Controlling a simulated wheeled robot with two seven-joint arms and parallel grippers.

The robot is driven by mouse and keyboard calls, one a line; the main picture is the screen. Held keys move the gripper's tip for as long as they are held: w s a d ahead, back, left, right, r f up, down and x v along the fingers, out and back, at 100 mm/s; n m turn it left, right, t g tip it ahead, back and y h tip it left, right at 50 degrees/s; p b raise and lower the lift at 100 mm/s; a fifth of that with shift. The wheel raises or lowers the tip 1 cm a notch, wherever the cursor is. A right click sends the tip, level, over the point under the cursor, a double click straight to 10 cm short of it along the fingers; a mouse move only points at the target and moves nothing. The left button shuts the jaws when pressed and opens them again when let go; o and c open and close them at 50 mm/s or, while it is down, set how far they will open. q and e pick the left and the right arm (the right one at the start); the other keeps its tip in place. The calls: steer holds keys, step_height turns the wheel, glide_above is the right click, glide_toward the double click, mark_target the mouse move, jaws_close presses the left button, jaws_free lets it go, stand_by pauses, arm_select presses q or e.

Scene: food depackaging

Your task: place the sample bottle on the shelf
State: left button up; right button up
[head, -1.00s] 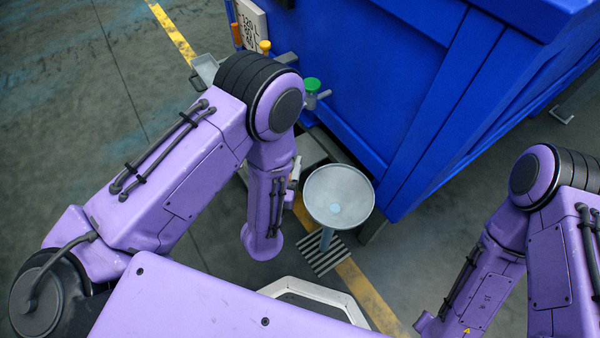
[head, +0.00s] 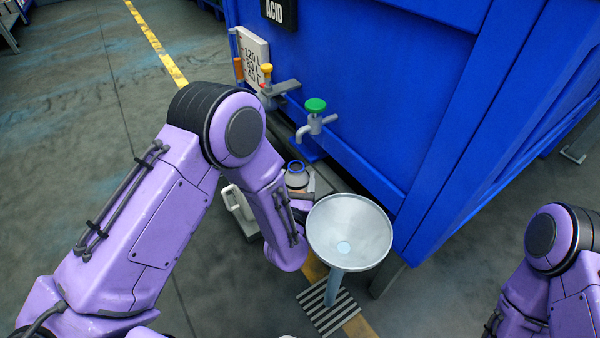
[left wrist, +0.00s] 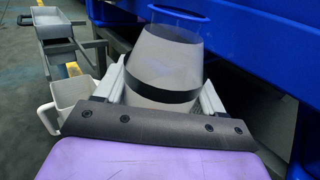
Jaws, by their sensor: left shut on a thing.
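The sample bottle is a pale grey, tapering vessel with a blue rim and a black band. It fills the middle of the left wrist view (left wrist: 168,55) and stands upright there. My left gripper (left wrist: 163,88) is shut on it, one pale finger on each side. In the head view the bottle (head: 297,178) shows beside my left forearm, low by the blue tank; the arm hides most of my gripper. A grey tray-like ledge (left wrist: 62,48) at the upper left of the left wrist view may be the shelf; I cannot tell. My right gripper is out of view.
The blue tank (head: 420,130) stands close behind, with a green-topped tap (head: 315,106) and a yellow-topped valve (head: 266,69). A round metal funnel (head: 372,222) on a post is right of my forearm. A white jug (head: 235,203) is left. Open floor lies farther left.

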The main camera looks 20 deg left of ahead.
arm_select(q)
steer(key=x, duration=0.1)
steer(key=b+x, duration=0.1)
steer(key=x, duration=0.1)
steer(key=f+b+x, duration=0.1)
steer(key=x, duration=0.1)
steer(key=shift+w, duration=0.1)
steer(key=shift+r, duration=0.2)
steer(key=shift+f, duration=0.15)
steer(key=o, duration=1.2)
